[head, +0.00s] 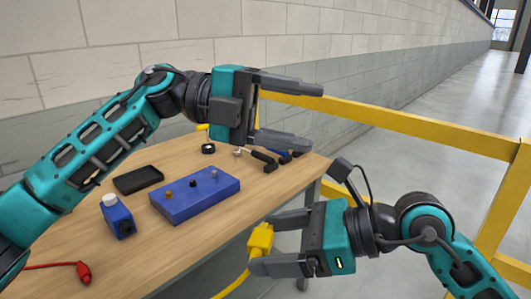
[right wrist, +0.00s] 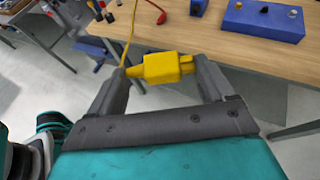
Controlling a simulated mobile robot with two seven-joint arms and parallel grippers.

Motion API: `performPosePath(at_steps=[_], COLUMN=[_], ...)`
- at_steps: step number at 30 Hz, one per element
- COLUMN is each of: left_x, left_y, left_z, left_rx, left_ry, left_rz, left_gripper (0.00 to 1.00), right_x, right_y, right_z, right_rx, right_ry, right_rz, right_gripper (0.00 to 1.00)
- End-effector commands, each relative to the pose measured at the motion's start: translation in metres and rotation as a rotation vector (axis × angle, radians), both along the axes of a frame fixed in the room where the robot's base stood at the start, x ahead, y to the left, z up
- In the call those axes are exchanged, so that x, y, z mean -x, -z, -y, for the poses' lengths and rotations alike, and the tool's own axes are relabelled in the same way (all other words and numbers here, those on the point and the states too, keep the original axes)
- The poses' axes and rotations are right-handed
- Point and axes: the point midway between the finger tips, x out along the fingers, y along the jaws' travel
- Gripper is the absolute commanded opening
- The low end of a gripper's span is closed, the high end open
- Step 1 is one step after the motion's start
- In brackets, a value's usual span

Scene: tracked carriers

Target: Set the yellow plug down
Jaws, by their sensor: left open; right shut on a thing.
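The yellow plug (head: 260,240) is held between the fingers of my right gripper (head: 270,242), at the front right edge of the table. In the right wrist view, the yellow plug (right wrist: 165,67) lies crosswise between the two fingertips of my right gripper (right wrist: 163,75), with floor visible beneath. Its yellow cord (head: 232,284) hangs away from it and runs up over the table edge in the wrist view. My left gripper (head: 290,113) is open and empty, above the far end of the table (head: 205,235).
A yellow rail (head: 420,137) runs behind.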

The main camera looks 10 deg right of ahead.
Motion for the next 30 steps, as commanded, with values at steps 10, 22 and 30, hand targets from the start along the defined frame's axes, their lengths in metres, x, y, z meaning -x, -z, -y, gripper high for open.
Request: performPosePath(at_steps=[10, 22, 30], left_x=[0.027, 0.02, 0.019], left_y=[0.015, 0.043, 0.07], left_z=[0.0, -0.036, -0.04], left_rx=[-0.653, -1.302, -1.34], left_ry=[0.11, 0.069, 0.068], left_rz=[0.309, 0.582, 0.599], left_gripper=[0.64, 0.64, 0.64], right_x=[0.0, 0.0, 0.0], right_y=[0.0, 0.0, 0.0], right_z=[0.0, 0.0, 0.0], right_rx=[0.0, 0.0, -0.001], right_ry=[0.0, 0.0, 0.0], right_rz=[0.0, 0.0, 0.0], right_gripper=[0.52, 0.52, 0.52])
